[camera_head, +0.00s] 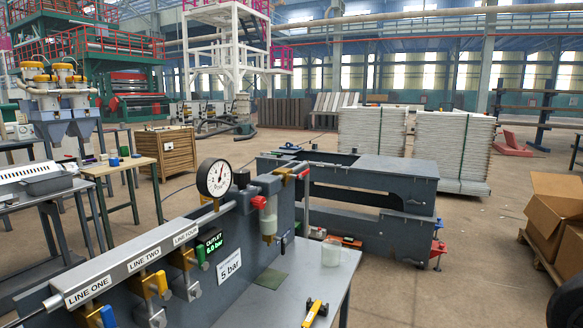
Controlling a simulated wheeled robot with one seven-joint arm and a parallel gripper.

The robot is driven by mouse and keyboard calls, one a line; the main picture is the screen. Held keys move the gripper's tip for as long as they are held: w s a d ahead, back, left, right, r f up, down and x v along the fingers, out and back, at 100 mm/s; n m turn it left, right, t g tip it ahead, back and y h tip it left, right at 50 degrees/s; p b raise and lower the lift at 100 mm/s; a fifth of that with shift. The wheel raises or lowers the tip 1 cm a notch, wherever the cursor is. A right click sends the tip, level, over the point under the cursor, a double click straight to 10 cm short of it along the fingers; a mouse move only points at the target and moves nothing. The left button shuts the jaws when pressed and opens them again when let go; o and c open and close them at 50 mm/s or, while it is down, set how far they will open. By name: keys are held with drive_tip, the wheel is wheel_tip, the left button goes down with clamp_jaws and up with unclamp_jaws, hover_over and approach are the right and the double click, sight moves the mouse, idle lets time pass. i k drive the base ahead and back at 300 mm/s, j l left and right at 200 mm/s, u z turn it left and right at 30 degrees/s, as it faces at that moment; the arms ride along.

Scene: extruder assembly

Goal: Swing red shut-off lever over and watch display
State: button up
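A brass valve (283,173) sits at the top right end of the grey air panel (262,262). A red lever (302,171) shows beside it, at the panel's right edge; its exact angle is hard to tell at this size. A small dark display (212,245) on the panel front has green text, which seems to read "OUTLET 6.0 bar". A round white dial gauge (214,178) stands above the panel. A label (229,266) below the display reads "5 bar". My gripper is not in view.
A red knob (259,202) sits above a clear filter bowl (268,226). A manifold labelled LINE ONE to LINE FOUR (142,257) carries coloured levers. A yellow-and-black tool (315,312) and a translucent cup (331,253) occupy the grey bench (322,280).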

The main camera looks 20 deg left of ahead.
sight(300, 176)
drive_tip(key=i+l+u, duration=0.15)
drive_tip(key=i+u, duration=0.2)
drive_tip(key=i+l+u, duration=0.75)
drive_tip(key=i, duration=0.15)
